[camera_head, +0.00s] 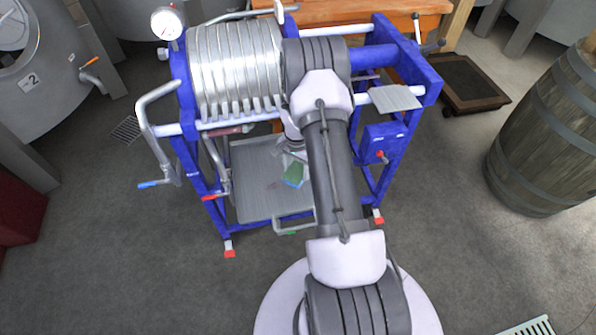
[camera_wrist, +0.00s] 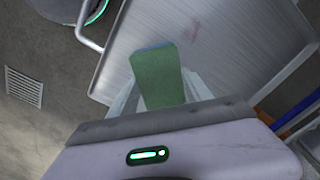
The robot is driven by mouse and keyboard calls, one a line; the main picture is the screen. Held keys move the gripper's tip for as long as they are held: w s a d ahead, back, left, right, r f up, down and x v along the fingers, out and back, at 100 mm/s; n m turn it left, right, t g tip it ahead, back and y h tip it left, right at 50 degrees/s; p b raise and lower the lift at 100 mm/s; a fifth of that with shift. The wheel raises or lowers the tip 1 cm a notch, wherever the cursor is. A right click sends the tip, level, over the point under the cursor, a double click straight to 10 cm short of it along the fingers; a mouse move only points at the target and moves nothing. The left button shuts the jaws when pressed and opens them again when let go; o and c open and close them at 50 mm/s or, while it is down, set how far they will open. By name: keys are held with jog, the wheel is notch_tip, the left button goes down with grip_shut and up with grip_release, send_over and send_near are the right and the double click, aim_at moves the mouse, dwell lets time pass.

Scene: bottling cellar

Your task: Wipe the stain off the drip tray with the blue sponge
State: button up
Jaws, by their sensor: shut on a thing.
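The sponge shows a green face with a thin blue edge; it is in my gripper in the wrist view (camera_wrist: 157,77) and low over the tray in the head view (camera_head: 293,174). My gripper (camera_head: 291,157) is shut on it, with pale fingers (camera_wrist: 160,92) on both sides. The drip tray (camera_head: 255,200) is a grey brushed-metal sheet under the blue-framed machine; it also fills much of the wrist view (camera_wrist: 245,60). A faint reddish stain (camera_wrist: 190,28) lies on the tray just beyond the sponge's tip; in the head view a faint mark (camera_head: 272,185) lies left of the sponge. I cannot tell whether the sponge touches the tray.
The blue frame (camera_head: 215,215) of the plate filter surrounds the tray, with metal plates (camera_head: 235,65) above and pipes with valve handles (camera_head: 155,184) at the left. A barrel (camera_head: 545,140) stands at the right and a steel tank (camera_head: 35,85) at the left.

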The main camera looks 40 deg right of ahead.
jog(key=shift+r+p, duration=0.35)
jog(key=shift+r, duration=0.65)
